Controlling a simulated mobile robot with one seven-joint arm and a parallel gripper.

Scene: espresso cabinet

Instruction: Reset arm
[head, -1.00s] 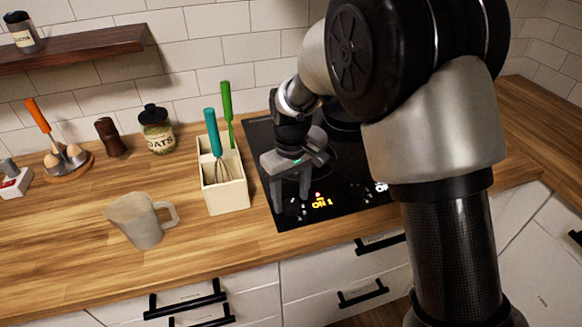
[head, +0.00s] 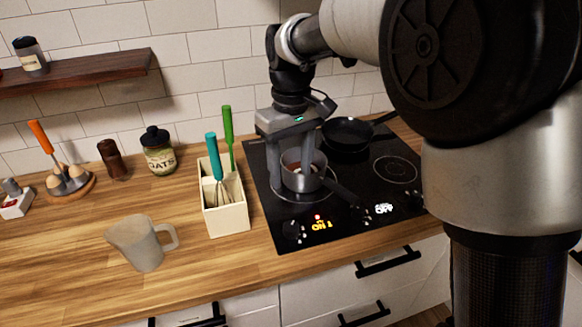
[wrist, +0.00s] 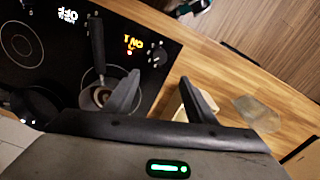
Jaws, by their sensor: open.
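My gripper (head: 293,165) is open and points down above the left part of the black cooktop (head: 276,226). In the head view its fingers overlap a small steel saucepan (head: 302,181) with a dark handle; something brownish is in the pan. In the wrist view the two fingers (wrist: 160,100) are spread apart with nothing between them. The saucepan (wrist: 101,78) shows to the left of them there, so the gripper looks empty and apart from the pan. Its exact height over the pan is hard to tell.
A black frying pan (head: 347,134) sits at the back of the cooktop. A cream utensil holder (head: 228,215) with a whisk stands just left of it. A grey pitcher (head: 141,243), an oats jar (head: 158,151) and a brown mill (head: 112,160) stand further left. The counter's front left is clear.

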